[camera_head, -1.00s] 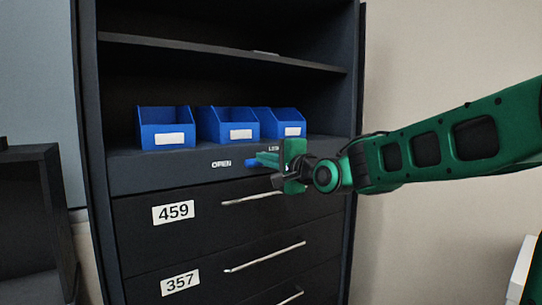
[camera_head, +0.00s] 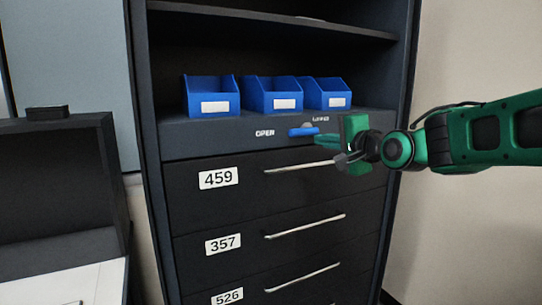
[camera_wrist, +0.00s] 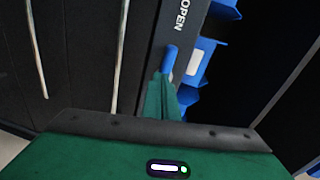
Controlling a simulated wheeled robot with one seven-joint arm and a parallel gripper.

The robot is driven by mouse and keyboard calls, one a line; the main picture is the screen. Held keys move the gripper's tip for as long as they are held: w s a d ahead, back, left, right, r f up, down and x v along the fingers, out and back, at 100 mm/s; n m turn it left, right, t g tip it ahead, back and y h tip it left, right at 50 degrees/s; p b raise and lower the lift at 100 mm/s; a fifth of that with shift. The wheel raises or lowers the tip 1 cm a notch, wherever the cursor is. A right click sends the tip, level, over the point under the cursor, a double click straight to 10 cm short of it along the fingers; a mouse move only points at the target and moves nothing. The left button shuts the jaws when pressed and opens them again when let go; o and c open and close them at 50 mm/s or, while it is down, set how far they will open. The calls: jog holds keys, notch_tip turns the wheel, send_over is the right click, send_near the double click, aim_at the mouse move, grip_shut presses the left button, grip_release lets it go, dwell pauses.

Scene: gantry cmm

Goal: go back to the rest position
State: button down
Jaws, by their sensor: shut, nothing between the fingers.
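My green gripper (camera_head: 330,139) is in front of the dark cabinet (camera_head: 170,140), at the strip above the top drawer. Its fingers are shut with nothing between them. The blue handle (camera_head: 302,132) lies level on that strip, between the word OPEN and a second small label. The fingertips are just right of the handle in the head view; I cannot tell whether they touch it. In the wrist view the blue handle (camera_wrist: 169,58) shows just beyond the shut green fingers (camera_wrist: 162,95).
Several drawers with bar handles are below, labelled 459 (camera_head: 218,178), 357 (camera_head: 222,244) and 526 (camera_head: 227,297). Three blue bins (camera_head: 272,95) stand on the shelf above. A dark open-fronted unit (camera_head: 60,124) stands at left. The wall at right is bare.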

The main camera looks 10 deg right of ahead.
jog(key=s+d+f+n+g+h, duration=0.2)
jog(key=s+d+f+g, duration=0.2)
jog(key=s+d+f, duration=0.4)
jog(key=s+d+f+n+g+h, duration=0.2)
jog(key=s+d+f+g+h, duration=0.25)
jog(key=f, duration=0.55)
jog(key=s+d+f+n+g+y, duration=0.1)
jog(key=s+f+g, duration=0.3)
jog(key=s, duration=0.9)
jog(key=s+d+f+n+g+y, duration=0.1)
jog(key=s+f, duration=0.5)
jog(key=s, duration=0.8)
jog(key=d+n+g, duration=0.1)
jog(key=d+g, duration=0.1)
jog(key=shift+f+g, duration=0.35)
jog(key=shift+y, duration=0.25)
jog(key=shift+w+f, duration=0.25)
jog(key=shift+w, duration=0.35)
